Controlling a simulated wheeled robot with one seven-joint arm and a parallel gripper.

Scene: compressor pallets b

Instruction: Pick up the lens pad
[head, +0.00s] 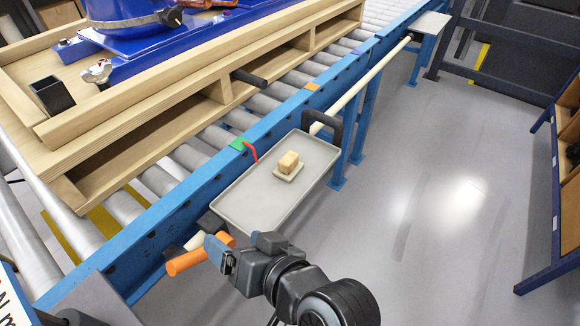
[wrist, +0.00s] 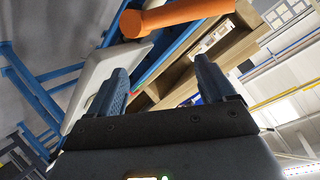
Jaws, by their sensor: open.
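A small tan block (head: 289,161) sits on a thin pale pad (head: 287,174) on the grey tray (head: 262,207) in the head view. I cannot tell for sure which of the two is the lens pad. My gripper (head: 222,254) is off the tray's near end, well short of the block and pad. In the wrist view my gripper (wrist: 162,76) shows two dark blue fingers spread apart with nothing between them. The block and pad cannot be made out in the wrist view.
An orange handle (head: 200,255) lies close by my gripper and crosses the wrist view (wrist: 178,15). The blue conveyor rail (head: 200,190) and wooden pallet (head: 150,105) are left. Floor (head: 430,215) to the right is clear.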

